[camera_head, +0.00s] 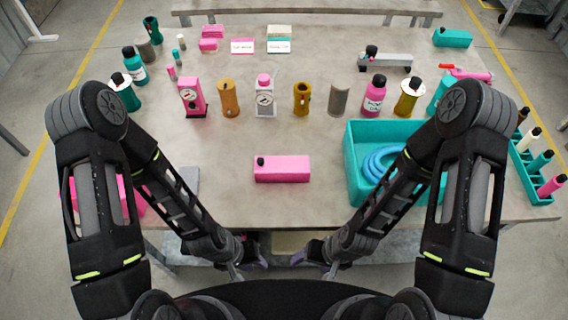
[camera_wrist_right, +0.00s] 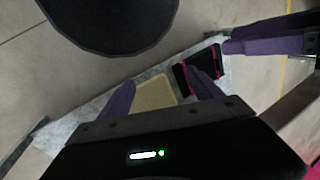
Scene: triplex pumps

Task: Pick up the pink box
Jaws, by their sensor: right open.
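A pink box (camera_head: 282,169) with a small black knob on top lies near the front middle of the table. My left gripper (camera_head: 249,268) is in front of and below the table's front edge, apart from the box, with its fingertips spread. My right gripper (camera_head: 314,266) is also in front of the edge, open and empty. In the right wrist view, the purple fingers of my right gripper (camera_wrist_right: 163,96) stand apart, and the pink box is not clearly seen there.
A teal bin (camera_head: 353,184) holding a blue coiled hose stands right of the box. A pink container (camera_head: 116,196) is partly hidden behind my left arm. A row of bottles and cylinders stands behind the box. The table (camera_head: 225,160) around the box is clear.

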